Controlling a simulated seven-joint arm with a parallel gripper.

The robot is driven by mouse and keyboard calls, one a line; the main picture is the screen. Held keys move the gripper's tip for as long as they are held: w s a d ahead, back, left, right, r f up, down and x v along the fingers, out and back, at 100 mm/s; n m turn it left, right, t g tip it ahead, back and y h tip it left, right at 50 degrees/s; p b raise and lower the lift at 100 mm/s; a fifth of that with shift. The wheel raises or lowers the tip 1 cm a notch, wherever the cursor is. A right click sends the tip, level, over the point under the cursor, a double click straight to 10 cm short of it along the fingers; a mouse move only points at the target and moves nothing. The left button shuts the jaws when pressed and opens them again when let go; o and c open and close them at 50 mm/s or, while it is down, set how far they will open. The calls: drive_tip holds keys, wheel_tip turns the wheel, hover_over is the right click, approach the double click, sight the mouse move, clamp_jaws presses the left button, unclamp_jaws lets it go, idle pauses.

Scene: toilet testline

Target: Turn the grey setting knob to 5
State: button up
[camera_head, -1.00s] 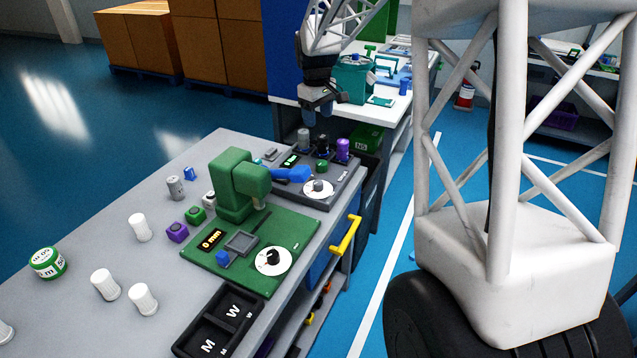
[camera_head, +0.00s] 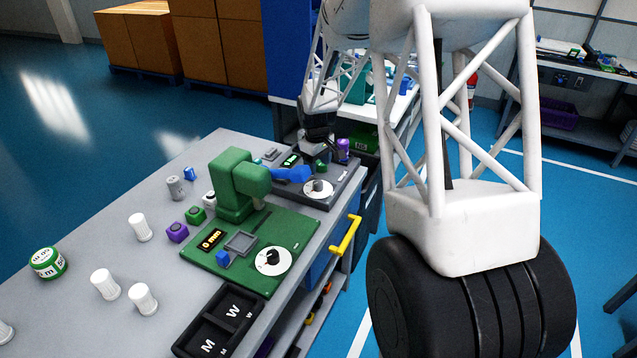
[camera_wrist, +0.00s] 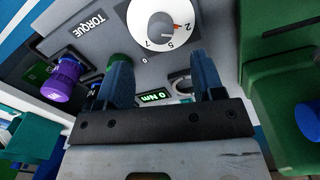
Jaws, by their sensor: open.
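The grey torque station (camera_head: 340,190) stands at the far right end of the bench. Its white dial (camera_head: 317,188) carries the setting knob, and the dial also shows at the top of the wrist view (camera_wrist: 150,18). Digits around the dial include 0, 7, 5 and 2, with an orange mark near the 2. A small display (camera_wrist: 155,97) between the fingers reads 0 Nm.
The green press (camera_head: 235,190) with a blue part stands beside the station. White cylinders (camera_head: 140,227) and a black tray (camera_head: 215,325) lie on the bench.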

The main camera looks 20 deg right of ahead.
sight(319, 183)
drive_tip(key=shift+f, duration=0.15)
drive_tip(key=shift+w+d+f, duration=0.1)
drive_tip(key=shift+d+f, duration=0.05)
drive_tip(key=shift+f, duration=3.6)
drive_tip(key=shift+c, duration=0.3)
drive_tip(key=c, duration=0.9)
drive_tip(key=shift+o, duration=0.2)
